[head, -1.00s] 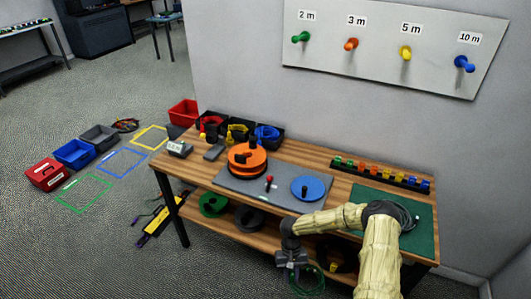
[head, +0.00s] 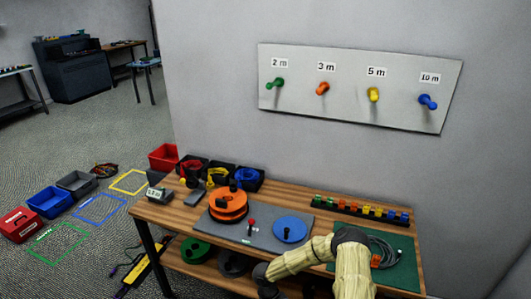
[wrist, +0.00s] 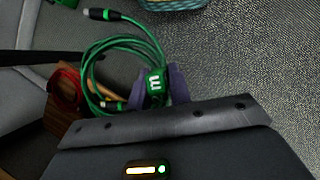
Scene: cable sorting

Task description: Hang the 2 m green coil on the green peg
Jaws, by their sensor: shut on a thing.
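The green peg (head: 277,84) sticks out of the pale wall board below the "2 m" label (head: 279,63). It is bare, at the left end of the row of pegs. The green coil (wrist: 122,48) shows in the wrist view, a looped cable with dark connector ends and a green tag marked in white. My gripper (wrist: 158,92) is shut on the coil at its tagged side, and the loops extend beyond the fingers. In the head view my arm reaches down past the bottom edge, so my gripper and the coil are hidden there.
The wooden bench (head: 172,215) stands below the wall board (head: 440,110), carrying an orange spool (head: 228,203), a blue disc (head: 290,229), a row of coloured pieces (head: 360,208) and a grey cable (head: 385,250). Orange, yellow and blue pegs are also bare.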

